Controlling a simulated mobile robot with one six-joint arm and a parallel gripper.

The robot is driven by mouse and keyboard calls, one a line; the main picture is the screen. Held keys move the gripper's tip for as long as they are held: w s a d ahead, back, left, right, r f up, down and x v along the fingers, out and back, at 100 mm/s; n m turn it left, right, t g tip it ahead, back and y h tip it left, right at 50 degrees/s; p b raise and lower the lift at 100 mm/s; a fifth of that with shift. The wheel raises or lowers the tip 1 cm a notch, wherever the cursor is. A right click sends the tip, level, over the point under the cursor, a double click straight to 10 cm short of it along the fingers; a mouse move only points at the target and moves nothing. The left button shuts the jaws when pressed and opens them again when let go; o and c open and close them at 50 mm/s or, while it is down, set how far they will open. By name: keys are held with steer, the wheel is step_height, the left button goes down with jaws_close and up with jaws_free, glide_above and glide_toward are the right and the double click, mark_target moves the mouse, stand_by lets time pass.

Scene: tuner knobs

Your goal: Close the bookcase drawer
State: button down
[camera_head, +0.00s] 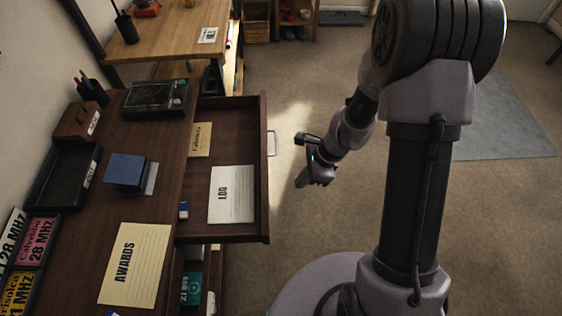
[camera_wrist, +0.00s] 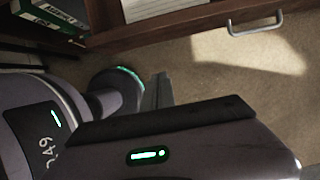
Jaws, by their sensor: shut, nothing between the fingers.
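The bookcase drawer (camera_head: 222,236) stands pulled out to the right from the dark wood bookcase (camera_head: 190,130) in the head view. It holds papers, one a white sheet marked LOG (camera_head: 231,194). Its pale metal handle (camera_head: 271,144) is on the front panel, and the handle also shows at the upper right of the wrist view (camera_wrist: 255,25). My gripper (camera_head: 301,181) is shut and empty, to the right of the drawer front and apart from it. In the wrist view my gripper's fingers (camera_wrist: 158,90) are partly hidden by my own wrist.
The bookcase top carries an AWARDS sheet (camera_head: 136,264), a blue box (camera_head: 125,169), a black tray (camera_head: 65,177) and a dark radio-like box (camera_head: 157,97). A lighter wood table (camera_head: 165,40) stands behind. Carpeted floor right of the drawer is clear around my gripper.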

steer(key=a+f+b, duration=0.6)
steer(key=a+f, duration=0.1)
steer(key=f, duration=0.2)
steer(key=shift+w+a, duration=0.15)
steer(key=shift+a, duration=0.05)
steer(key=shift+a, duration=0.1)
steer(key=p, duration=0.7)
glide_above(196, 205)
steer(key=shift+d, duration=0.25)
steer(key=shift+a+r, duration=0.1)
steer(key=shift+a, duration=0.1)
